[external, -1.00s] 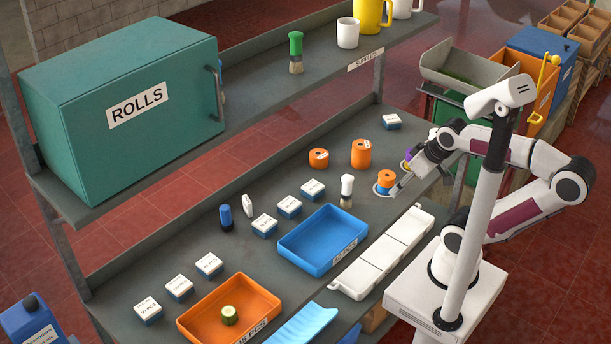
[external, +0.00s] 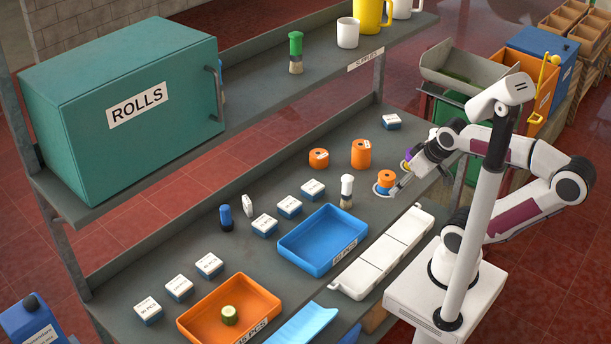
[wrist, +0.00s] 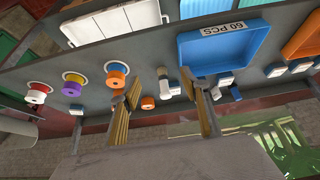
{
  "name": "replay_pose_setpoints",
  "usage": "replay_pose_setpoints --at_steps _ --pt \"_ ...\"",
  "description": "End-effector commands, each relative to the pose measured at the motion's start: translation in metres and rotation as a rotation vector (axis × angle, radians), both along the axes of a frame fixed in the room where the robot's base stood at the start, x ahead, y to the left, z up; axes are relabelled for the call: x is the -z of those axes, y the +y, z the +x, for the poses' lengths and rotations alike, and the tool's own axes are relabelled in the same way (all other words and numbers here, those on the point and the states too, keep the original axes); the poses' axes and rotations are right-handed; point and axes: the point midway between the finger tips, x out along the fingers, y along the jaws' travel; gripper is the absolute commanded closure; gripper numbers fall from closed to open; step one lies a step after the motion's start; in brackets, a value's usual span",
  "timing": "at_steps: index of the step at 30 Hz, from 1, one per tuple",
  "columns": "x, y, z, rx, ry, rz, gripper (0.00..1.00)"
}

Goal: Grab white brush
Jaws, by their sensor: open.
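The white brush (external: 346,187) stands upright on the lower bench, bristles down, between the blue tray and an orange roll on a round pad. In the wrist view the white brush (wrist: 163,84) shows near the middle, between the fingers in the picture. My gripper (external: 398,188) is to the right of the brush, beside the orange roll, with a gap to the brush. In the wrist view my gripper (wrist: 161,97) has its two fingers spread, with nothing held. The exact depth between fingers and brush is hard to tell.
An orange roll (external: 386,177) sits close to my gripper. More orange rolls (external: 361,153) stand behind. The blue tray (external: 281,244) and a white lidded row (external: 340,283) lie left and in front. The upper shelf holds a green brush (external: 295,45) above the bench.

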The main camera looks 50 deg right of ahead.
Motion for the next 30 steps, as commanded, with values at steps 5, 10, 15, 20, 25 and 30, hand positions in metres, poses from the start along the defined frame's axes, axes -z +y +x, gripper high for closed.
replay_pose_setpoints --at_steps 5,10,15,20,25,30 --pt "0.0 0.0 0.0 0.0 0.0 0.0 0.54" --pt "0.0 0.0 0.0 0.0 0.0 0.0 0.54" --pt "0.0 0.0 0.0 0.0 0.0 0.0 0.53" --pt "0.0 0.0 0.0 0.0 0.0 0.0 0.53" --pt "0.0 -0.006 0.007 0.007 -0.01 -0.015 0.53" --pt "0.0 -0.025 0.029 0.025 -0.042 -0.072 0.53"
